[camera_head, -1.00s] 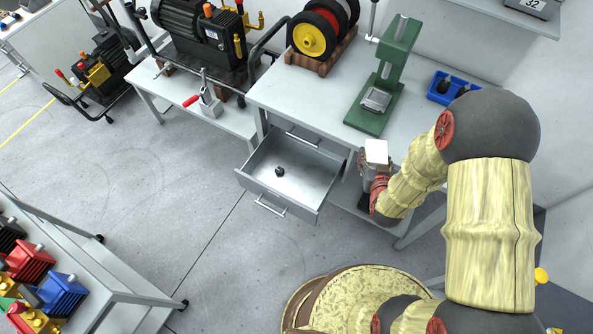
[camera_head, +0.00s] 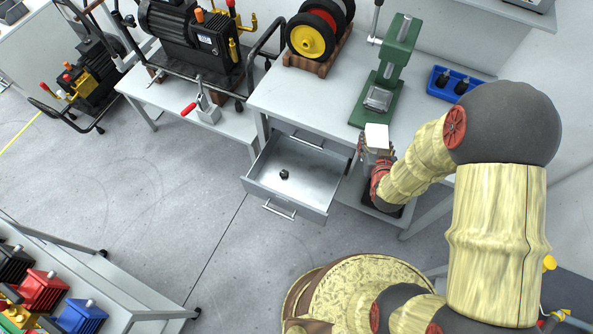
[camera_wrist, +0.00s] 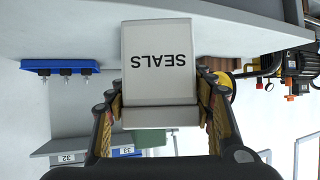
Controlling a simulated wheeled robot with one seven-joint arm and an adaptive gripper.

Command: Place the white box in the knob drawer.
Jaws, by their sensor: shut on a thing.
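The white box (camera_head: 376,137) is held in my gripper (camera_head: 376,157), in front of the workbench edge and to the right of the open drawer. In the wrist view the box (camera_wrist: 158,62) fills the middle, with the word SEALS upside down on its face. My gripper's fingers (camera_wrist: 160,112) are shut on its two sides. The drawer (camera_head: 297,177) is pulled out below the bench top, and one small black knob (camera_head: 284,174) lies in it. The box is apart from the drawer, to its right and near bench-top height.
The workbench (camera_head: 290,92) carries a green press (camera_head: 388,75), a blue tray (camera_head: 452,85) and a wheel stand (camera_head: 313,40). A lower bench (camera_head: 180,105) holds a red-handled clamp (camera_head: 204,109). Floor before the drawer is clear.

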